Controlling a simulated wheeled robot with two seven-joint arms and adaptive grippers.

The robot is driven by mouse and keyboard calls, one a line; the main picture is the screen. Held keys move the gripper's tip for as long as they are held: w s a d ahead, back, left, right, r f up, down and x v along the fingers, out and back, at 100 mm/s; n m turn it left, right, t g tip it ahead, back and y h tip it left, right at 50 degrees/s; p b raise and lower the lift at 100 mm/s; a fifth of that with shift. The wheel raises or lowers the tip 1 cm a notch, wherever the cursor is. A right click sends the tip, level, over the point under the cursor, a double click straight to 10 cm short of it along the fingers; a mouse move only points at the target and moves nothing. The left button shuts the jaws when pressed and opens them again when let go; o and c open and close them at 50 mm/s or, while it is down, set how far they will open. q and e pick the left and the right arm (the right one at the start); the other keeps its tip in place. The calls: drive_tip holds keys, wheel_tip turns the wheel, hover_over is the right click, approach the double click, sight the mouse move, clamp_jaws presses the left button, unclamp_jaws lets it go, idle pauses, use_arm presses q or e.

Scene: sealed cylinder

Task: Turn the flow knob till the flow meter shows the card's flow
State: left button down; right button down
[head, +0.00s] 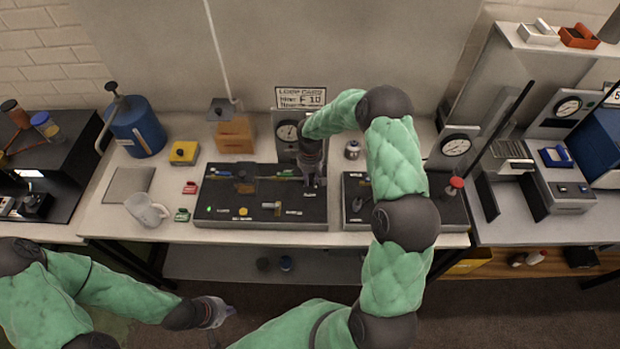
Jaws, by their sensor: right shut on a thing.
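My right gripper (314,182) points down at the right end of the dark panel (225,218), shut on what seems to be the flow knob, which the fingers hide. My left gripper (217,318) is open and empty, in front of the bench and away from the panel.
A second dark panel (355,216) with a gauge (456,145) and a red-topped rod (456,183) stands to the right, partly behind my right arm.

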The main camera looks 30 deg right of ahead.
sight(311, 179)
drive_tip(key=shift+s+f, duration=0.1)
drive_tip(key=shift+s, duration=0.1)
drive_tip(key=c, duration=0.9)
unclamp_jaws()
drive_tip(key=shift+c, duration=0.2)
drive_tip(key=shift+w+r, duration=0.1)
drive_tip(key=shift+r, duration=0.1)
wheel_tip(311, 179, up, 12)
drive_tip(key=shift+f, duration=0.15)
